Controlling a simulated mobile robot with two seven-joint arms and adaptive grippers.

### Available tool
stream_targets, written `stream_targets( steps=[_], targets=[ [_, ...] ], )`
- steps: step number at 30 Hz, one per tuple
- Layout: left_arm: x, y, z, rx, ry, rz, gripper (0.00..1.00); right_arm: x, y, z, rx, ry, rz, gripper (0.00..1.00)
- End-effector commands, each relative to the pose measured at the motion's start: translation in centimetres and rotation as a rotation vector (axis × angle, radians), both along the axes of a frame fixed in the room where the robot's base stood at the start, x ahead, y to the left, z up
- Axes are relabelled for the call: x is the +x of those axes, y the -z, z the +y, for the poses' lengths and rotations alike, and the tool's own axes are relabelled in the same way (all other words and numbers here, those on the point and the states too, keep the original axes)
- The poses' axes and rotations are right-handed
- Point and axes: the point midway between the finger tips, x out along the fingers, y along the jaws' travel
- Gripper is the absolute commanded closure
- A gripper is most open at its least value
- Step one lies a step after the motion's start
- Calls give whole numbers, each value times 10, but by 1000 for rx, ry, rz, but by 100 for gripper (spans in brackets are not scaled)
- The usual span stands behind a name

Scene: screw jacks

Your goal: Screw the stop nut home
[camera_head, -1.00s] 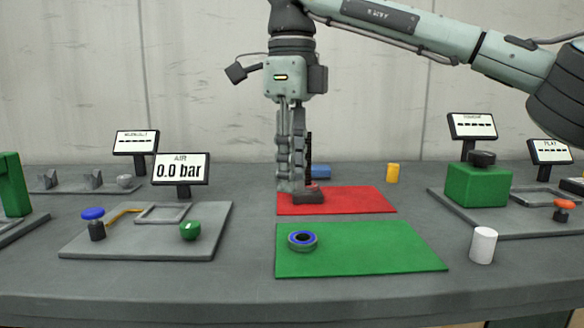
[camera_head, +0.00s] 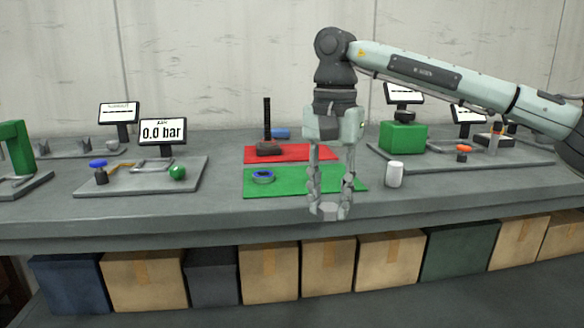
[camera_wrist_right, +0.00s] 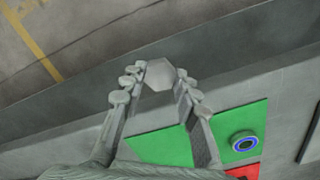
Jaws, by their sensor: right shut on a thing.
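My right gripper (camera_head: 330,203) points down at the front of the table, before the green mat. It is shut on a grey six-sided nut (camera_head: 330,212), held at the fingertips. The right wrist view also shows the nut (camera_wrist_right: 160,74) between the fingers. A black threaded post (camera_head: 267,118) stands upright on a dark base (camera_head: 270,149) on the red mat (camera_head: 318,153), behind and left of the gripper, well apart from it. A dark ring with a blue band (camera_head: 263,177) lies on the green mat (camera_head: 225,0). My left gripper is not in view.
A white cylinder (camera_head: 395,175) stands right of the gripper. A plate with a green block (camera_head: 403,137) is at the right. A plate with a blue knob (camera_head: 98,164) and a green knob (camera_head: 177,173) is at the left. Boxes (camera_head: 270,272) fill the shelf below.

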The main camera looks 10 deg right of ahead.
Motion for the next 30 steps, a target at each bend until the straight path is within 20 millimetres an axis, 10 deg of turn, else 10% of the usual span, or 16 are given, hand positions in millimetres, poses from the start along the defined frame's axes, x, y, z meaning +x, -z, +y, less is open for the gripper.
stream_targets(
  steps=[9,30],
  targets=[
    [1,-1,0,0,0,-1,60,-11,39,-42,-4,-535,-5,94],
    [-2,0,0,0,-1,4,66,-12,42,-45,-4,-587,-5,94]
  ],
)
